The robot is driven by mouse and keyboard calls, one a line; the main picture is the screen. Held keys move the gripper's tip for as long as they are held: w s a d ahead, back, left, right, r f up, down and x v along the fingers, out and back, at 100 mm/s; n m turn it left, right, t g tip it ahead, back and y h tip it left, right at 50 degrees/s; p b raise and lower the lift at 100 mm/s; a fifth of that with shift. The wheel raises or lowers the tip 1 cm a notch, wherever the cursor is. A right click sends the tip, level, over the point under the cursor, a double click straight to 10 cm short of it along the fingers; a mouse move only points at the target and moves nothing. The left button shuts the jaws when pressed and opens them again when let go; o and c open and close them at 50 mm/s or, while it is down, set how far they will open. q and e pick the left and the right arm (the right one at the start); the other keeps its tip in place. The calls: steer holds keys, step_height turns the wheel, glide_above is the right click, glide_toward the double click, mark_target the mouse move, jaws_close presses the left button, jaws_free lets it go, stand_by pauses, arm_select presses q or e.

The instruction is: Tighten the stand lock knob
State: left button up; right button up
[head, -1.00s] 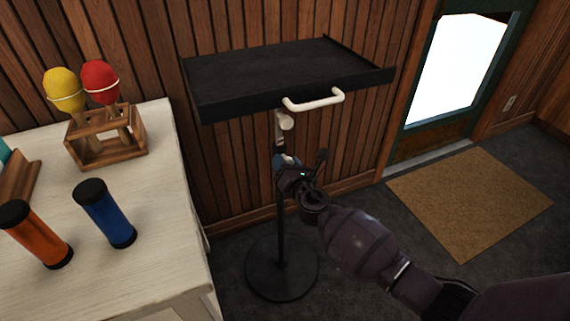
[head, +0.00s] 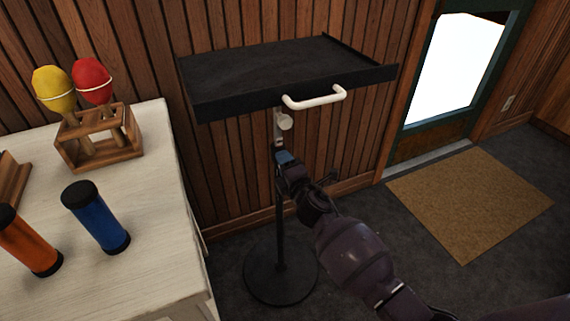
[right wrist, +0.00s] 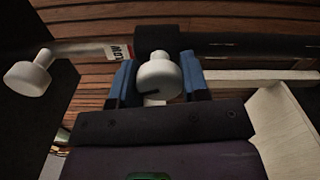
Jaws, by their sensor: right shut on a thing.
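The black stand has a flat tray top (head: 285,72), a thin pole and a round base (head: 281,271). In the right wrist view a pale round knob (right wrist: 160,77) sits on a black collar (right wrist: 158,39) around the pole. My right gripper (right wrist: 160,82) has its blue fingers on both sides of this knob and is shut on it. In the head view the right gripper (head: 284,160) is at the pole below the tray and hides that knob. A second pale knob (head: 285,122) is higher on the pole; it also shows in the right wrist view (right wrist: 28,75). My left gripper is out of view.
A white handle (head: 314,99) sticks out from the tray's front. A pale table (head: 150,270) at left holds maracas in a wooden rack (head: 101,150), a blue shaker (head: 96,218) and an orange shaker (head: 28,242). A mat (head: 470,205) lies by the door; dark floor is clear around it.

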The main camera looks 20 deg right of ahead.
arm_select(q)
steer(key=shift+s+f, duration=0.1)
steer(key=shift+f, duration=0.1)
arm_select(e)
steer(key=shift+m, duration=1.1)
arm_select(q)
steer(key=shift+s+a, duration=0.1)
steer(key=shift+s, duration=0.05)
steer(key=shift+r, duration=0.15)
arm_select(e)
steer(key=o, duration=0.9)
steer(key=shift+s, duration=0.5)
arm_select(q)
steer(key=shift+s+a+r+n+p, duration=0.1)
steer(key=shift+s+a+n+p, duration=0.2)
steer(key=shift+p, duration=0.8)
arm_select(e)
steer(key=s, duration=1)
steer(key=shift+d, duration=0.15)
